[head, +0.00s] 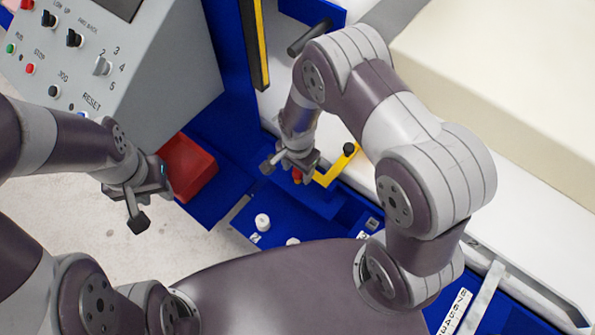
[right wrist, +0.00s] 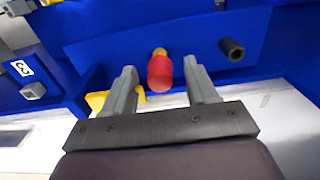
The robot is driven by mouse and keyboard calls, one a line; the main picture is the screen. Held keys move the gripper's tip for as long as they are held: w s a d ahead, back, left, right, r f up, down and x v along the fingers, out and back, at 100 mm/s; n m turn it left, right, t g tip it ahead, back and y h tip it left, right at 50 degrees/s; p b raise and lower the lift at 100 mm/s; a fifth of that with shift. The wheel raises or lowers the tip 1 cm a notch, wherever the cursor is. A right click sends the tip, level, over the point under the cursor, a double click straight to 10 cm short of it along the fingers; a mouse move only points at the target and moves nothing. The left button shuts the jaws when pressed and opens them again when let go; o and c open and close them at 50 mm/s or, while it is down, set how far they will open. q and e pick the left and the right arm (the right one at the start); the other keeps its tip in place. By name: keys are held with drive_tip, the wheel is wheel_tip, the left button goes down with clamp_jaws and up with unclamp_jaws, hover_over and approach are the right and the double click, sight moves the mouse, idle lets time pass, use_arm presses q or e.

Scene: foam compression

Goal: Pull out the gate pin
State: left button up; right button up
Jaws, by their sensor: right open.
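The red knob (right wrist: 160,72) with a yellow tip, which looks like the gate pin, is against the blue machine face in the right wrist view. It also shows as a small red spot in the head view (head: 297,175), partly hidden by my right gripper. My right gripper (head: 286,169) is open; its two grey fingers stand on either side of the red knob in the wrist view, with visible gaps and no clear contact. My left gripper (head: 139,219) hangs over the floor, away from the pin, with no object seen in it; its finger gap is unclear.
A yellow bracket with a black knob (head: 349,150) is close right of my right gripper. A black round peg (right wrist: 232,49) sticks out near the pin. A red bin (head: 188,168) and grey control panel (head: 95,60) stand left. White round pieces (head: 262,221) are below.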

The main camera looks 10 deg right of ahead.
idle(0.7)
clamp_jaws()
drive_tip(key=shift+r, duration=0.1)
drive_tip(key=shift+r+p, duration=2.75)
drive_tip(key=shift+r, duration=0.15)
